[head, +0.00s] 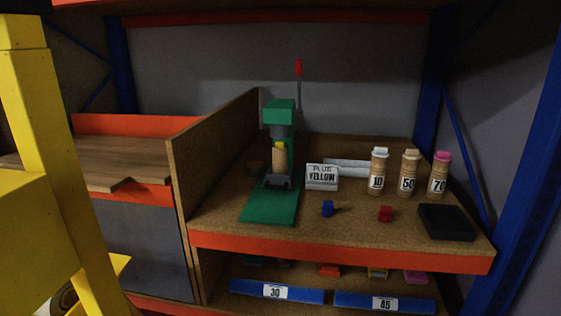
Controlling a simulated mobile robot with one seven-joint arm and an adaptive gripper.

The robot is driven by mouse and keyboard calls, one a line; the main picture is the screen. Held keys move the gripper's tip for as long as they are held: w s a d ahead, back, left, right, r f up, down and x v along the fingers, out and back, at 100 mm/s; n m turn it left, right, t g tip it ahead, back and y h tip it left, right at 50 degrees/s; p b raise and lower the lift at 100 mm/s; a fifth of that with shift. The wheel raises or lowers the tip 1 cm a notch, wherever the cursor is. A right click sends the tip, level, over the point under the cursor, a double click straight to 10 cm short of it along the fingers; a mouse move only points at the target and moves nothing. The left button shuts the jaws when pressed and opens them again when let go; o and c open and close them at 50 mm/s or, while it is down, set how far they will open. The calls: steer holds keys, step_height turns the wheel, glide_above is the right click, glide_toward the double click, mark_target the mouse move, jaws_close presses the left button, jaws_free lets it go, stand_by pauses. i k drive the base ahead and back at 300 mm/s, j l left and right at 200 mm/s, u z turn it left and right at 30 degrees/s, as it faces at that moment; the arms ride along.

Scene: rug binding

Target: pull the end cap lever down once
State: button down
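A green press (270,208) stands on the brown worktop, left of its middle. Its lever (298,70) is a thin grey rod with a red tip, and it points straight up behind the press head (279,110). A tan tube (279,160) with a yellow piece (279,144) at its top stands upright in the press under the grey ram (279,131). I cannot tell whether the ram touches the yellow piece. A card (322,177) reading "PLUG YELLOW" stands to the right of the press. My gripper is not in view.
Tubes marked 10 (377,173), 50 (408,174) and 70 (439,176) stand at the right. A blue plug (327,208), a red plug (385,214) and a black tray (446,222) lie in front. A brown divider panel (215,150) rises left of the press.

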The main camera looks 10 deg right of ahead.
mark_target(298, 62)
steer(key=z, duration=1.85)
steer(key=i+j, duration=0.1)
steer(key=j, duration=0.3)
steer(key=i+j, duration=0.1)
steer(key=j, duration=0.25)
steer(key=i+j, duration=0.1)
steer(key=j, duration=0.3)
steer(key=i+j+z, duration=0.1)
steer(key=j, duration=0.3)
steer(key=i+j, duration=0.65)
steer(key=i, duration=0.1)
